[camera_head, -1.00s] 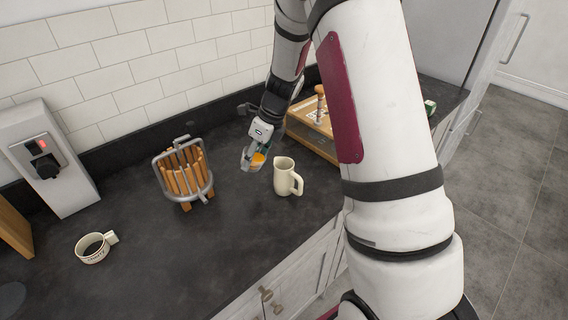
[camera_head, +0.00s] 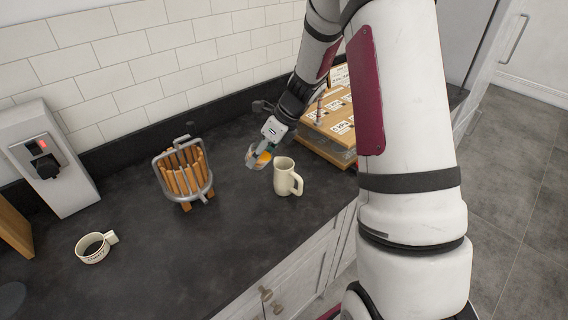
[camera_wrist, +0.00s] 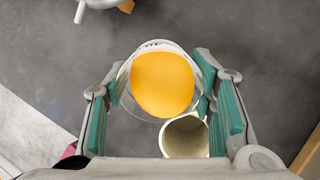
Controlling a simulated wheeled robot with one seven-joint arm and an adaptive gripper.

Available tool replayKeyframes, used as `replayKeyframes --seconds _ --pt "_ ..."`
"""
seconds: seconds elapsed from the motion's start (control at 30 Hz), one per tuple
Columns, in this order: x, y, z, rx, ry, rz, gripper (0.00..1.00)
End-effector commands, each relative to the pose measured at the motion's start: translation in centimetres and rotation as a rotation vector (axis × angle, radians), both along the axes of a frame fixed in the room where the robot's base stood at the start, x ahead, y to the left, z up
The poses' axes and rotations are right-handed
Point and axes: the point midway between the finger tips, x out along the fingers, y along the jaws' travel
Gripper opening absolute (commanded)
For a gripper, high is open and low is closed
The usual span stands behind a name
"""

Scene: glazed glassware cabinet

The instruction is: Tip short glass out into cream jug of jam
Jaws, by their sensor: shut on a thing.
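The cream jug (camera_head: 284,177) stands upright on the dark counter, its handle to the right. My gripper (camera_head: 262,152) is just left of the jug and higher than the counter. It is shut on the short glass (camera_head: 252,159), a clear glass with orange contents, which looks tilted. In the wrist view the glass (camera_wrist: 160,84) sits between the green finger pads of my gripper (camera_wrist: 162,100), and the orange fill shows through it. The jug's open mouth (camera_wrist: 186,137) shows just below the glass there, partly covered by it. Whether anything is inside the jug is hard to tell.
A cup of dark liquid (camera_head: 93,247) is at the front left, and a grey dispenser (camera_head: 50,160) by the wall. The counter's front middle is clear.

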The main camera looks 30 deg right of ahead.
Motion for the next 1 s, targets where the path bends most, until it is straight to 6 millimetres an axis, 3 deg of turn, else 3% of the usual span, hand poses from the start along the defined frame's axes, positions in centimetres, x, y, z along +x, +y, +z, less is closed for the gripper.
replayKeyframes --seconds 0.6,1.0 --pt "-0.8 -1.2 1.7 0.101 -0.072 -0.003 0.16" --pt "-0.8 -1.3 1.8 0.141 -0.095 -0.002 0.16"
